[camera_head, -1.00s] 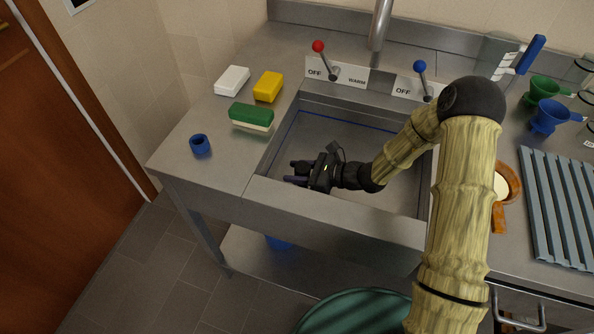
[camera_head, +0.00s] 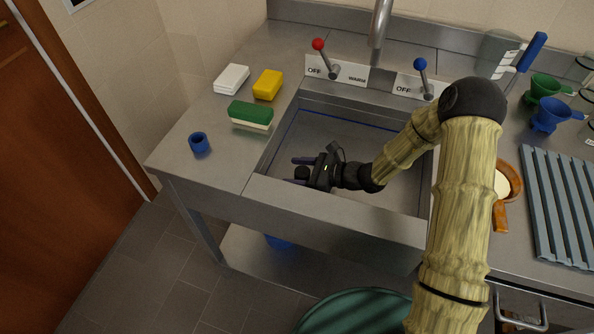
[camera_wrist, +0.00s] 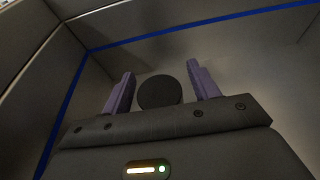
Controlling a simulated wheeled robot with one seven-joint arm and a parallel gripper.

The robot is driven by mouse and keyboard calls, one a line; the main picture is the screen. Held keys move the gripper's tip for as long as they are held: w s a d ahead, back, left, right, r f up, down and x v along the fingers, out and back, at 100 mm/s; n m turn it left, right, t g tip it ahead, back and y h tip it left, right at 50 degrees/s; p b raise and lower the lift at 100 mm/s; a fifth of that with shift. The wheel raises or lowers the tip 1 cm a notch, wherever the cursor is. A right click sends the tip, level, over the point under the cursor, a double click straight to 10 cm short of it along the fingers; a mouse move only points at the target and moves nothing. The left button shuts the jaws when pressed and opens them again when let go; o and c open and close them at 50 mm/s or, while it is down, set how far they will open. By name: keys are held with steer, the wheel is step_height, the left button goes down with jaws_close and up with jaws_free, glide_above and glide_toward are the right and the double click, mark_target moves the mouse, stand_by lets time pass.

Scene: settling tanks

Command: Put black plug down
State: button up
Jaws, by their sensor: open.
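The black plug (camera_wrist: 160,92) shows as a dark round shape between my gripper's fingers in the wrist view, with a gap on both sides. In the head view the plug (camera_head: 302,173) is a small dark shape between the fingertips. My gripper (camera_head: 300,170) is open, reaching down into the sink basin from the right; its purple fingers show in the wrist view (camera_wrist: 160,85). The sink basin (camera_head: 345,135) is grey metal with a blue line around its walls. I cannot tell exactly how the plug rests on the basin floor.
A blue ring-shaped cup (camera_head: 199,143), a green sponge (camera_head: 250,115), a yellow block (camera_head: 268,85) and a white block (camera_head: 232,79) lie on the left counter. Red (camera_head: 319,45) and blue (camera_head: 420,65) tap levers stand behind the basin. The basin walls stand close around my gripper.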

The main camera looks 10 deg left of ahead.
steer(key=shift+a+r+p, duration=0.1)
steer(key=shift+r+p, duration=0.3)
steer(key=shift+r, duration=0.15)
steer(key=v, duration=0.7)
steer(key=shift+d, duration=0.35)
steer(key=shift+a, duration=0.1)
